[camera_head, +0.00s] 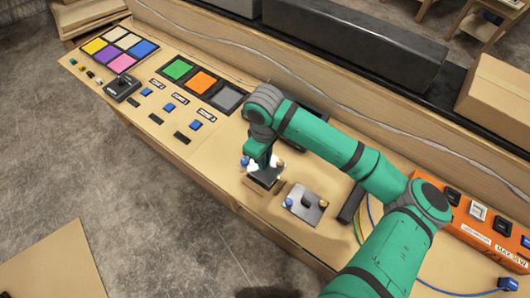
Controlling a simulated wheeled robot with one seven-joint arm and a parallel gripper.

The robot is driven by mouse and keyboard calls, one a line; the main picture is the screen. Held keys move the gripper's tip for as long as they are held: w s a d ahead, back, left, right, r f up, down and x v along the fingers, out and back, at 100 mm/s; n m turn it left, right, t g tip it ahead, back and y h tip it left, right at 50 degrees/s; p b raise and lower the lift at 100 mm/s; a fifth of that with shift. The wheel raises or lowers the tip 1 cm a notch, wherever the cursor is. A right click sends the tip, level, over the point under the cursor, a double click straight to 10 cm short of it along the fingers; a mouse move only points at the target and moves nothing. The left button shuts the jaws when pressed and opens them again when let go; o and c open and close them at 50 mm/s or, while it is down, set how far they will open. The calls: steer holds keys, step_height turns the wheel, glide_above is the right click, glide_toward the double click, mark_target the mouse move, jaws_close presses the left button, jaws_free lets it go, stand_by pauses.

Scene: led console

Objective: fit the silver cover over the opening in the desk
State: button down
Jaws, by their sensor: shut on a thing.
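My gripper (262,165) points down over the desk and is shut on the silver cover (265,178), which looks like a small, dark-shaded slab from here. A white-and-blue knob shows at its left and a gold knob at its right. A shadow below it suggests it is held a little above the desk. Just to the right and nearer is a flat silver plate (314,213) with a dark square at its middle, which looks like the opening (306,202). A blue ball and a gold ball sit at its two sides. My fingertips are mostly hidden.
Coloured pads (120,44) and small blue and black switches lie to the left on the desk (205,165). A black bar (351,204) and coloured cables lie right of the plate. An orange switch box (475,220) is at the far right. My arm crosses the right side.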

step_height(320, 180, down, 4)
steer(key=shift+s+f, duration=0.15)
steer(key=shift+f, duration=0.65)
stand_by(0.5)
steer(key=shift+f, duration=1.15)
stand_by(1.8)
steer(key=c, duration=1.7)
jaws_free()
